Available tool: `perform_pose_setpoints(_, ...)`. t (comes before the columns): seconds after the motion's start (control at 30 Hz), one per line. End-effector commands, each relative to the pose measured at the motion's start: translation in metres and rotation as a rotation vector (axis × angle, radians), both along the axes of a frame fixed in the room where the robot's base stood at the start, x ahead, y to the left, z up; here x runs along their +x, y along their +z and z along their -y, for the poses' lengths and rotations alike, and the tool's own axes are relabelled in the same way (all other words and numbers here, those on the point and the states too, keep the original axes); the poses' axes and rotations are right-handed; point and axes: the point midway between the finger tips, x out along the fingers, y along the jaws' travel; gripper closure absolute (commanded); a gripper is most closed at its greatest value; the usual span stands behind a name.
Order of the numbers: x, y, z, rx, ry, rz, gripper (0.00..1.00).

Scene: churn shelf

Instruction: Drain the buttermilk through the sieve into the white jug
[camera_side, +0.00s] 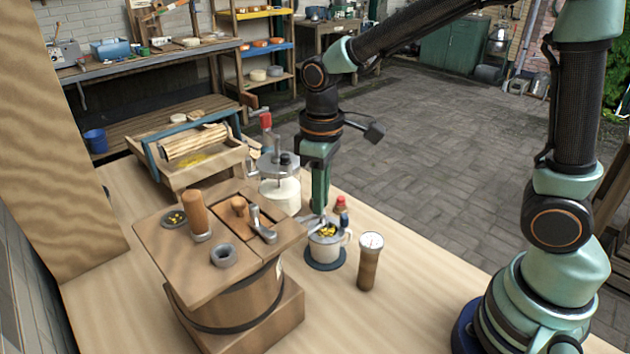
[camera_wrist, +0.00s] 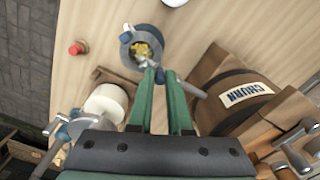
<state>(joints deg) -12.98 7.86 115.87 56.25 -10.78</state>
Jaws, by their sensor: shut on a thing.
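The white jug (camera_side: 327,262) stands upright on a dark round mat (camera_side: 325,264) to the right of the wooden churn (camera_side: 240,298). The sieve, with yellow grains (camera_side: 328,231) in it, sits at the jug's mouth; the grains also show in the wrist view (camera_wrist: 142,50). My gripper (camera_side: 319,208) is low over the sieve, and its green fingers (camera_wrist: 160,74) are shut on a grey metal piece beside the sieve. This piece looks like the churn's tap, but the fingers partly hide it. The churn (camera_wrist: 240,100) is right of the fingers in the wrist view. No liquid stream is clearly visible.
A dial-topped wooden cylinder (camera_side: 370,262) stands right of the jug. A jar with a metal crank top (camera_side: 282,192) and a wooden roller tray (camera_side: 197,150) are farther back. The table's front right is clear.

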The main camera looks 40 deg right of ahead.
Motion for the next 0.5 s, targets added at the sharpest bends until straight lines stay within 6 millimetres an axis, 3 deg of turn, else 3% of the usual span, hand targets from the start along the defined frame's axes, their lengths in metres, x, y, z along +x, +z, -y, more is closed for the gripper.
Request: perform_pose_setpoints(0.5,-0.015,0.001,-0.013,0.000,-0.487,0.000,1.00)
